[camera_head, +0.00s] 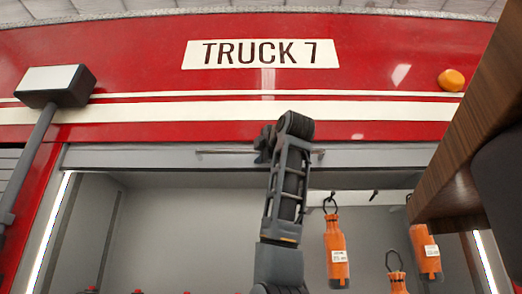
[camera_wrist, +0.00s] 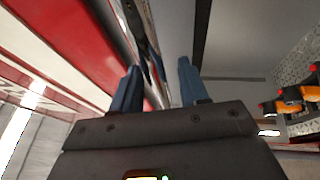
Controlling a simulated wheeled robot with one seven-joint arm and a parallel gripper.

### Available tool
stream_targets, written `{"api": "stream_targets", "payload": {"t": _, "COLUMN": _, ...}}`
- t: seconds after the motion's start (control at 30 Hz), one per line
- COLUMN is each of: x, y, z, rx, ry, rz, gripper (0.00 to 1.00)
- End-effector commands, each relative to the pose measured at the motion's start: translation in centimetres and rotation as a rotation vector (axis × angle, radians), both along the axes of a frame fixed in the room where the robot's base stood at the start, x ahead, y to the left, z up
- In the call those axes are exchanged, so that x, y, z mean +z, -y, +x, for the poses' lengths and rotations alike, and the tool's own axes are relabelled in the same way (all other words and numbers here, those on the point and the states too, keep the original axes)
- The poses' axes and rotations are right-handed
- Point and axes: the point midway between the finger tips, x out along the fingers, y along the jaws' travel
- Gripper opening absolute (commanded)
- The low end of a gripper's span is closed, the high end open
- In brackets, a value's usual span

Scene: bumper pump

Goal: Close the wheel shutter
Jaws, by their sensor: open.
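The wheel shutter is rolled up, and its grey bottom slat (camera_head: 120,156) lies across the top of the open compartment in the red truck. A thin bar handle (camera_head: 225,153) runs along the slat. My gripper (camera_head: 262,143) is raised at the handle's middle, partly hidden by my arm. In the wrist view my gripper (camera_wrist: 158,80) shows two blue fingers standing apart, with a narrow strip of the truck front and shutter edge seen between them. I cannot tell whether the fingers touch the handle.
Orange bottles (camera_head: 336,250) hang on hooks inside the compartment, right of my arm. A brown wooden panel (camera_head: 470,140) juts in at the right. A grey mirror (camera_head: 56,84) on a post stands at the left.

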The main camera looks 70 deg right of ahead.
Motion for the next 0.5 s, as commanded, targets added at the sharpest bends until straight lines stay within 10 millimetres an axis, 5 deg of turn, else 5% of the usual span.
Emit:
{"api": "stream_targets", "payload": {"t": 0.17, "x": -0.03, "y": 0.0, "z": 0.0, "rx": 0.0, "ry": 0.0, "rz": 0.0, "gripper": 0.43}}
{"api": "stream_targets", "payload": {"t": 0.5, "x": -0.04, "y": -0.01, "z": -0.03, "rx": 0.0, "ry": 0.0, "rz": 0.0, "gripper": 0.11}}
